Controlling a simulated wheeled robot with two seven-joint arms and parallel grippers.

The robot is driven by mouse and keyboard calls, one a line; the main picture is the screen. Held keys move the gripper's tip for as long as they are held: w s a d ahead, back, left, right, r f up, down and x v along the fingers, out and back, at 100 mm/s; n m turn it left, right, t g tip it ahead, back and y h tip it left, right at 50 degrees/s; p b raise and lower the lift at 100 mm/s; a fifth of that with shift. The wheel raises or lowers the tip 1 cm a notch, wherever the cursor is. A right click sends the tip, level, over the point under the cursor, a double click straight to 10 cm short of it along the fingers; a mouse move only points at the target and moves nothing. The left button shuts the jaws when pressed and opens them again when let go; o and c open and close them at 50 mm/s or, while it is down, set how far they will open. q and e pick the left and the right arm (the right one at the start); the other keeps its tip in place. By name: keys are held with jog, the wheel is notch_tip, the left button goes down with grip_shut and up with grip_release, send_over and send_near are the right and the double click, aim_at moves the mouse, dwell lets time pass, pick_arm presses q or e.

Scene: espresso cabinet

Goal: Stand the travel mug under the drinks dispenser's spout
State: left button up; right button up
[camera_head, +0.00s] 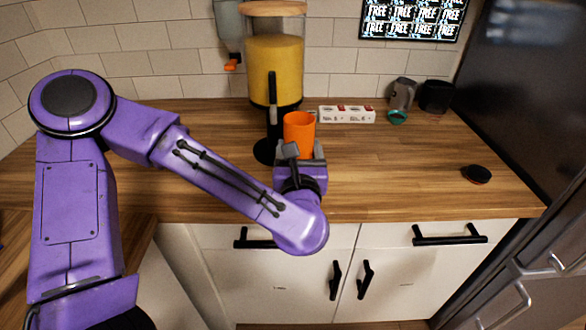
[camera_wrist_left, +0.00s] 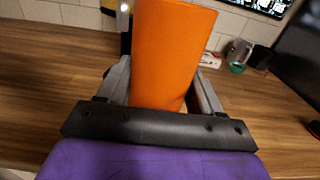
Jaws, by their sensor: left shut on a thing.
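The orange travel mug (camera_head: 299,130) is upright, held in my left gripper (camera_head: 302,158) in front of the drinks dispenser. In the left wrist view the mug (camera_wrist_left: 167,55) stands between the two fingers of the gripper (camera_wrist_left: 158,95), which is shut on it. The drinks dispenser (camera_head: 275,70) has a clear tank of yellow liquid, a wooden lid and a black stand, near the back wall. The mug overlaps the right side of its lower part in the head view, so the spout is hard to make out. I cannot tell whether the mug touches the counter. My right gripper is not seen.
On the wooden counter (camera_head: 400,170), a white power strip (camera_head: 346,114) lies right of the dispenser. A grey mug (camera_head: 403,93), a teal item (camera_head: 397,117) and a black object (camera_head: 435,96) stand farther right. A small black disc (camera_head: 477,174) lies near the fridge. The counter's front right is mostly clear.

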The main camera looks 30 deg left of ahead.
pick_arm(q)
jog(key=a+f, duration=0.1)
jog(key=w+a+f, duration=0.1)
jog(key=f, duration=0.1)
jog(key=w+a+f, duration=0.1)
jog(key=f, duration=0.1)
jog(key=shift+a+f+p, duration=0.1)
jog(key=shift+a+p, duration=0.2)
jog(key=shift+p, duration=0.05)
jog(key=f, duration=0.3)
jog(key=shift+w+a+f, duration=0.1)
jog(key=shift+a+f, duration=0.1)
jog(key=shift+f, duration=0.05)
jog(key=shift+d, duration=0.1)
jog(key=o, duration=1.4)
jog(key=shift+c, duration=0.2)
jog(key=b+v, duration=0.3)
jog(key=v, duration=0.4)
jog(key=shift+d+f, duration=0.1)
jog(key=shift+f, duration=0.05)
jog(key=p+v, duration=0.4)
jog(key=p, duration=0.1)
jog(key=shift+s+d+p, duration=0.2)
jog(key=shift+s+p, duration=0.15)
jog(key=shift+p, duration=0.05)
